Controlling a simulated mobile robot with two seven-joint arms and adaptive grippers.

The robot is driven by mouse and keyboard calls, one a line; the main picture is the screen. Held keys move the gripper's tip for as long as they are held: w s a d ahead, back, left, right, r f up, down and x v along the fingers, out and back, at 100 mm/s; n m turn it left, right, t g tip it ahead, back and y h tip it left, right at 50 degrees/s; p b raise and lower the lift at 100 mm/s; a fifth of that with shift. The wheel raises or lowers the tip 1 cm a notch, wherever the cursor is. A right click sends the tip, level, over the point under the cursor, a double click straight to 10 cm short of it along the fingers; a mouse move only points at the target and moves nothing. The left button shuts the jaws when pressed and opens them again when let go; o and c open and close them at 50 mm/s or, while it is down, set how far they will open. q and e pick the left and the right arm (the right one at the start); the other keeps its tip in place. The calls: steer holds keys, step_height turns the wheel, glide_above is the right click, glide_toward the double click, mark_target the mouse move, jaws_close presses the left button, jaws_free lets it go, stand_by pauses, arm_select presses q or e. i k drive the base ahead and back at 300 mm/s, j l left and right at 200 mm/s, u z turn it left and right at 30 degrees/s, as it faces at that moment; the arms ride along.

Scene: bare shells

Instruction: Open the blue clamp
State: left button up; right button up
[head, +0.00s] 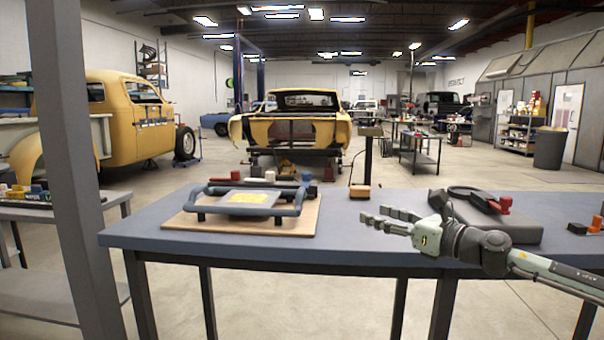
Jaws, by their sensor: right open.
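The blue clamp (284,210) lies on a brown wooden board (185,222) at the left part of the blue-grey table. It has blue tubular bars around a grey plate with a yellow label. Its bars lie low and roughly level over the board. I cannot tell how its jaws stand. My right gripper (374,215) comes in from the right, over the table's front edge. It is open and empty, its fingers pointing left toward the clamp, with a clear gap between them. My left gripper is not in view.
A dark grey block-like device (490,217) with a ring and red knob stands behind my right wrist. A small orange-brown block (360,191) sits near the table's back edge. Dark and red items lie behind the clamp. A grey post (72,170) stands at left.

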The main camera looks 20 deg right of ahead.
mark_target(306, 176)
steer(key=i+l, duration=0.15)
steer(key=i, duration=0.45)
steer(key=i+l, duration=0.15)
steer(key=i, duration=0.45)
